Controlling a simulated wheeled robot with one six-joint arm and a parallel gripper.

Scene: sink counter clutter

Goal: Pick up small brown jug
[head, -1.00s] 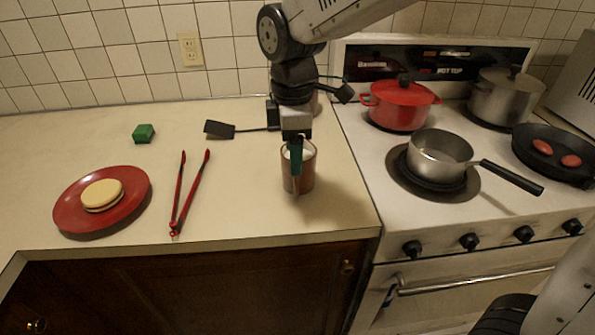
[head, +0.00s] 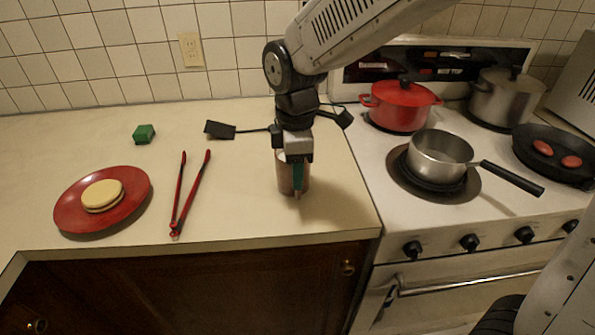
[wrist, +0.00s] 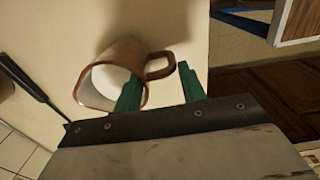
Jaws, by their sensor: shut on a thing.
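The small brown jug (head: 285,176) is on the counter near the stove side, below my gripper (head: 297,186) in the head view. In the wrist view the jug (wrist: 122,50) shows its brown side, pale inside and a looped handle at its right. My gripper (wrist: 160,82) has green fingers there: one overlaps the jug's mouth and the other is just beyond the handle. The gripper is shut on the jug at its handle side. Whether the jug's base touches the counter cannot be told. My wrist hides part of its top in the head view.
Red tongs (head: 190,195), a red plate (head: 72,212) with a sandwich-like item, a green block (head: 144,133) and a black spatula (head: 220,130) lie to the left. The stove (head: 365,150) at right holds a red pot (head: 400,105), a saucepan (head: 440,155) and other pans.

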